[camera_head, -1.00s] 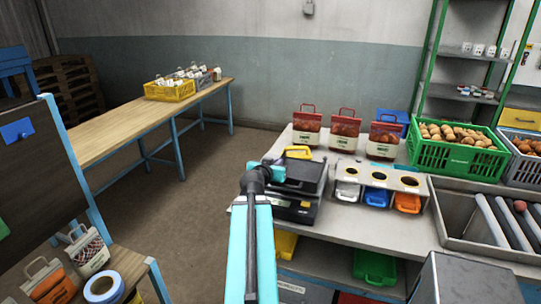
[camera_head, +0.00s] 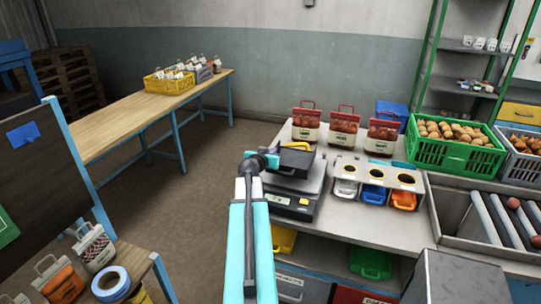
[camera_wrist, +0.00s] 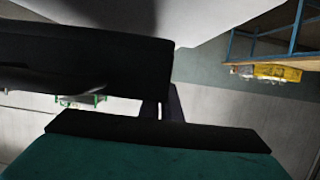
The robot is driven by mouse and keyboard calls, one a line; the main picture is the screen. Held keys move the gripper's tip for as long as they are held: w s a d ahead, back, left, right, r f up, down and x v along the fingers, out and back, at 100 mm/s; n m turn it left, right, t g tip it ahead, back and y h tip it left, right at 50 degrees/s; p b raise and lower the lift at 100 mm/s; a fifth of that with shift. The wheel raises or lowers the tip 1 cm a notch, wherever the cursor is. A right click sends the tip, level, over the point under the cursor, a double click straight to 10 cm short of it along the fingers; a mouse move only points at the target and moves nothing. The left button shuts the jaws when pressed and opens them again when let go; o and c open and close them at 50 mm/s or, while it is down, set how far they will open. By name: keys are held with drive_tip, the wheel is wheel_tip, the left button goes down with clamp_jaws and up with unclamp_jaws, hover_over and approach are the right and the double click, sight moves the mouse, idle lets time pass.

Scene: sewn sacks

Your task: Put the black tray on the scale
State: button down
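The black tray (camera_head: 296,162) is at the tip of my gripper (camera_head: 272,158), over the back part of the scale (camera_head: 300,204). My gripper is at the tray's left edge and appears shut on it. The scale is dark with a grey top and a display on its front, and it stands on the left end of the grey bench. I cannot tell whether the tray touches the scale's top. In the wrist view the black tray (camera_wrist: 85,65) fills the upper left, close to the fingers, whose grip is partly hidden.
Several red-topped sacks (camera_head: 344,130) stand behind the scale. A holder with three round openings (camera_head: 374,173) is to its right, then a green crate (camera_head: 455,150) and a roller tray (camera_head: 490,225). A wooden table (camera_head: 150,112) with a yellow crate (camera_head: 168,85) stands at the back left.

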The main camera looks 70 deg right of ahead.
drive_tip(key=shift+w+d, duration=0.5)
drive_tip(key=shift+d, duration=0.2)
drive_tip(key=shift+w+d+p, duration=0.15)
drive_tip(key=shift+d+p, duration=0.1)
drive_tip(key=shift+p, duration=0.1)
drive_tip(key=shift+w+d+f, duration=0.1)
drive_tip(key=shift+f, duration=0.1)
drive_tip(key=shift+f+p, duration=0.85)
drive_tip(key=shift+f, duration=0.8)
drive_tip(key=shift+f, duration=0.15)
drive_tip(key=c, duration=2)
unclamp_jaws()
drive_tip(key=shift+r, duration=0.2)
